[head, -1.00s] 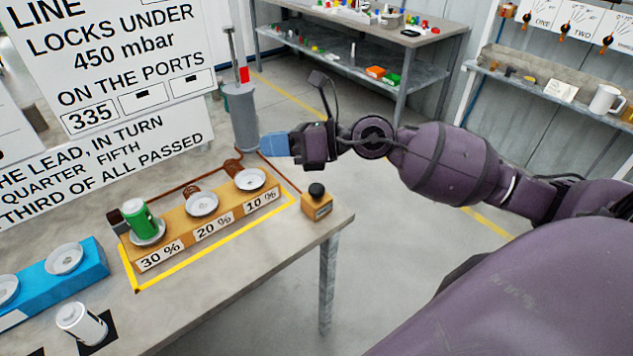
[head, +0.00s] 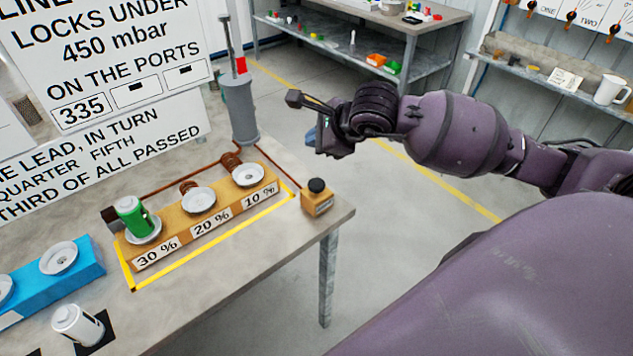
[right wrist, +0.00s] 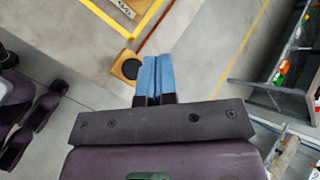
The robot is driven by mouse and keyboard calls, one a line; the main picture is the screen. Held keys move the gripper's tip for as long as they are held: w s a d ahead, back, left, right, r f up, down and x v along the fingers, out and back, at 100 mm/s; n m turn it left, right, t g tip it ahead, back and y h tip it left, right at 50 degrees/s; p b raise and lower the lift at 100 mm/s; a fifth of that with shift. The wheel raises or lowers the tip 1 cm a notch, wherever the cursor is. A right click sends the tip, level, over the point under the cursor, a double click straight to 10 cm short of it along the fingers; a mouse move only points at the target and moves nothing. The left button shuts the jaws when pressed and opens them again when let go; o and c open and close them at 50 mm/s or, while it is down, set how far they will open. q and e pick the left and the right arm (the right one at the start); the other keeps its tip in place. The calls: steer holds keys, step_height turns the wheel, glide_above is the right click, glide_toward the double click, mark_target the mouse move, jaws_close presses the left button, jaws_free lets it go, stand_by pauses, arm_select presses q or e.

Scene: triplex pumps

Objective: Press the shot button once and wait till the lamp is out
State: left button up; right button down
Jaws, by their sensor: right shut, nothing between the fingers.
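A small wooden box with a black round button (head: 317,186) on top stands at the right corner of the workbench; I take it for the shot button. In the right wrist view the button (right wrist: 130,68) shows just left of my fingertips. My right gripper (head: 311,135) is in the air beyond the bench corner, above and behind the button in the head view, apart from it. Its blue fingers (right wrist: 157,74) are shut together and empty; in the head view the wrist partly hides them. I cannot pick out a lit lamp.
A grey cylinder with a red piece (head: 240,105) stands behind the button. A wooden stand (head: 215,222) marked 30, 20 and 10 % carries a green can (head: 131,215). A blue block (head: 85,272) and white can (head: 77,325) are at left. Floor right of the bench is clear.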

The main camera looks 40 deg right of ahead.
mark_target(316, 185)
arm_select(q)
steer(key=shift+w+r, duration=0.1)
steer(key=shift+w, duration=0.05)
arm_select(e)
steer(key=shift+f, duration=0.1)
step_height(316, 185, down, 8)
steer(key=b, duration=0.4)
steer(key=shift+f, duration=0.4)
arm_select(q)
steer(key=shift+s+d+f, duration=0.1)
steer(key=shift+f, duration=1.05)
steer(key=shift+s+d+f, duration=0.1)
steer(key=shift+f, duration=1.05)
steer(key=shift+a+f, duration=0.1)
